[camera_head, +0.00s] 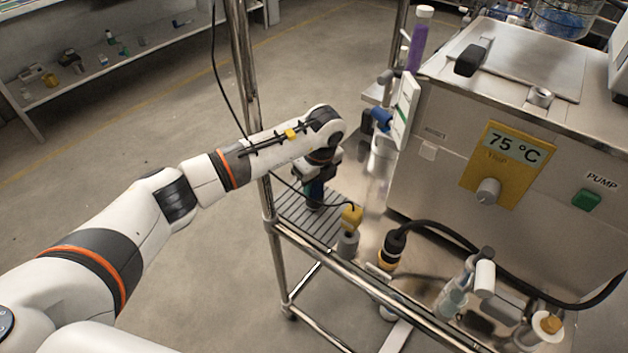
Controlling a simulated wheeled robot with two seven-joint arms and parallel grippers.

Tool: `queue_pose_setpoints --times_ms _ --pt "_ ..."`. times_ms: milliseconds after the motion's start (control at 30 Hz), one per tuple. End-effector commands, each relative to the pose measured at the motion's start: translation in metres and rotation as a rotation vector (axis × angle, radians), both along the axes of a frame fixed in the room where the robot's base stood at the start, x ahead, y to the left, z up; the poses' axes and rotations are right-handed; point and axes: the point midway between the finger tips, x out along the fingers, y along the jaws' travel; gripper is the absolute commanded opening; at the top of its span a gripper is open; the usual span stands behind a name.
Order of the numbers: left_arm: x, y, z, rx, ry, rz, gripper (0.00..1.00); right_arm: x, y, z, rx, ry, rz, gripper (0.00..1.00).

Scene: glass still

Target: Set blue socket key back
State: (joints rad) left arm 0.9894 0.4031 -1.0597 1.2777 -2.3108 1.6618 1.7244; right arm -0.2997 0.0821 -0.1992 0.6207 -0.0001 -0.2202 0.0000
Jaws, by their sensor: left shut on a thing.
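My left gripper (316,198) points down over the slatted shelf of the steel cart, beyond the cart's near rail. It is shut on a small dark blue piece (317,187), which looks like the blue socket key. The fingers and wrist hide most of it, so its shape and tilt are unclear. A brighter blue fitting (382,118) sits higher up on the glassware to the right, beside a white panel (405,112). My right gripper is not in view.
Right of the gripper are a yellow-topped fitting (351,217), a black and yellow plug (391,247) and clamped glassware (455,292). A steel bath (450,160) reading 75 °C stands behind them. A cart post (243,75) rises beside my forearm. Open floor lies left.

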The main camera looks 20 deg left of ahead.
Motion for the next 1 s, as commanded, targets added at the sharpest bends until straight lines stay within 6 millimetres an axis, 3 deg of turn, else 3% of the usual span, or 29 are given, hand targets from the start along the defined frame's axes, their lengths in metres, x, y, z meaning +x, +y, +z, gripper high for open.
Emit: queue_pose_setpoints --times_ms 1000 --pt "0.0 0.0 -0.01 0.0 0.0 0.0 0.0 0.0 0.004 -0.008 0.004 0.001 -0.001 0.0"
